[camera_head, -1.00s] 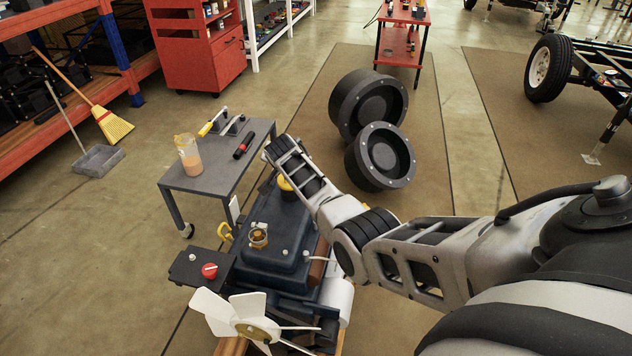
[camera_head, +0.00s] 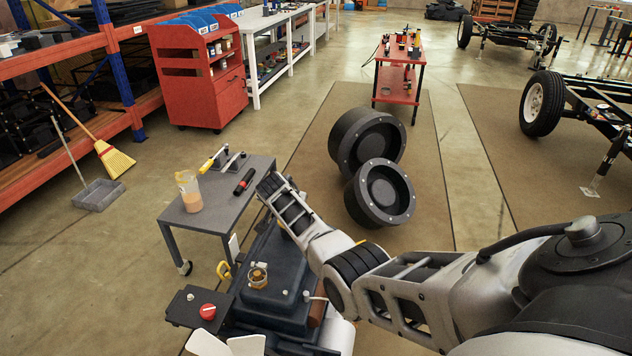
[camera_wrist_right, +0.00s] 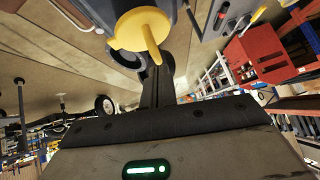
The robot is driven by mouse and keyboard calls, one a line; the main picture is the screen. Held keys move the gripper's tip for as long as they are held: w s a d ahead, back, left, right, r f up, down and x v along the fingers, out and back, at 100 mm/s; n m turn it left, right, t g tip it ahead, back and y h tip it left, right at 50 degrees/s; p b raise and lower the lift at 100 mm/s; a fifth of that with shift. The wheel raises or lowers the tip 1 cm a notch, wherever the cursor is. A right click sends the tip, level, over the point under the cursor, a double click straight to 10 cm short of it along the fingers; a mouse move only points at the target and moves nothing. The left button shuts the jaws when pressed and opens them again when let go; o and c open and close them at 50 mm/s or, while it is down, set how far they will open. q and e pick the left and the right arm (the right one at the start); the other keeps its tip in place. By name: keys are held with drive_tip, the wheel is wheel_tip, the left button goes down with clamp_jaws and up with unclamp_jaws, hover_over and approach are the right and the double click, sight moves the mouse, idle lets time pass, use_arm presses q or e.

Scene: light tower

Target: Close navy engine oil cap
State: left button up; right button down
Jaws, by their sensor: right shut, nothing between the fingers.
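The navy engine (camera_head: 275,265) sits at the lower middle of the head view. A brass-coloured round filler fitting (camera_head: 257,276) stands on its top. A round yellow cap with a raised tab (camera_wrist_right: 140,28) shows at the top of the right wrist view. My right gripper (camera_wrist_right: 157,65) is shut and empty, with its dark fingers right by the tab; I cannot tell whether they touch. In the head view my right arm reaches over the engine's far end and hides the cap and fingers.
A grey table (camera_head: 215,200) with a jug (camera_head: 188,191) and tools stands behind the engine. A black box with a red button (camera_head: 207,311) is at the engine's left. Black wheel-like parts (camera_head: 383,192) lie behind my arm. A red cabinet (camera_head: 200,75) stands farther back.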

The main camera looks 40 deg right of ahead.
drive_tip(key=w+d+r+p+v, duration=0.15)
drive_tip(key=p+v, duration=0.35)
drive_tip(key=v, duration=0.7)
drive_tip(key=s+a+f+n+t+y, duration=0.3)
drive_tip(key=s+a+f+n, duration=0.55)
drive_tip(key=s+f, duration=0.3)
drive_tip(key=s+a+n+y, duration=0.5)
drive_tip(key=s+a, duration=0.9)
drive_tip(key=s, duration=0.3)
drive_tip(key=shift+s+f+n+t+y, duration=0.25)
drive_tip(key=shift+f+n+t+y, duration=0.15)
drive_tip(key=shift+n, duration=0.05)
drive_tip(key=shift+a, duration=0.1)
